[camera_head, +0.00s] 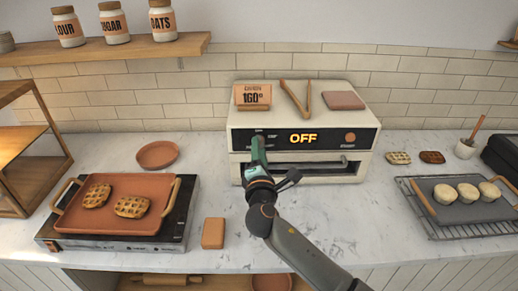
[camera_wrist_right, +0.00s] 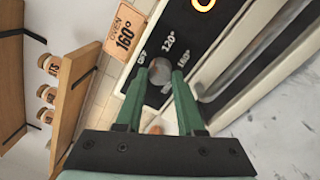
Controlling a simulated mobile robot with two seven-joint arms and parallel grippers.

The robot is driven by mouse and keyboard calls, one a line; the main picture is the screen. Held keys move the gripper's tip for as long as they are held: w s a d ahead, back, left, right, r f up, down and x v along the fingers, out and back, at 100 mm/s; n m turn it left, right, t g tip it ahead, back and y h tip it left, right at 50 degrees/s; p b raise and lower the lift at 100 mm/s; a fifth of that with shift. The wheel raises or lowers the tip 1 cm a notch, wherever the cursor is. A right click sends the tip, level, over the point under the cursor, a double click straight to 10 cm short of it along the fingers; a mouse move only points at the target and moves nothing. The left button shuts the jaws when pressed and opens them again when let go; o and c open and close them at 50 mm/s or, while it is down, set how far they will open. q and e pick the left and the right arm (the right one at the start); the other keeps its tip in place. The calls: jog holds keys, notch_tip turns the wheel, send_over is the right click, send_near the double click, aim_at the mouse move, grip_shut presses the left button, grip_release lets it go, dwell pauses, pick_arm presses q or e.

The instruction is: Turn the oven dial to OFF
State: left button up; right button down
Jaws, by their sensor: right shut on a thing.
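The cream oven (camera_head: 362,138) stands against the tiled wall in the head view. Its black front panel has a display (camera_head: 303,138) that reads "OFF" in lit letters. The oven dial (camera_wrist_right: 160,72) is a round grey knob in the wrist view, with OFF, 120° and 160° marks around it. My right gripper (camera_wrist_right: 158,76) is shut on the dial, with one green finger on each side of it. In the head view the right gripper (camera_head: 258,146) reaches the left part of the panel and hides the dial. My left gripper is not in view.
On the oven top are a "160°" sign (camera_head: 253,97), wooden tongs (camera_head: 296,98) and a reddish square (camera_head: 344,99). The oven door handle (camera_head: 318,166) runs below the panel. A hot plate with a tray (camera_head: 120,225) stands left, a cooling rack (camera_head: 462,232) right.

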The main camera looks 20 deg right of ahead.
jog(key=n, duration=0.6)
dwell(0.6)
jog(key=c, duration=0.5)
grip_release()
jog(key=shift+s, duration=0.1)
jog(key=b+v, duration=0.1)
jog(key=v, duration=1.1)
jog(key=shift+s+r, duration=0.1)
jog(key=shift+s, duration=0.05)
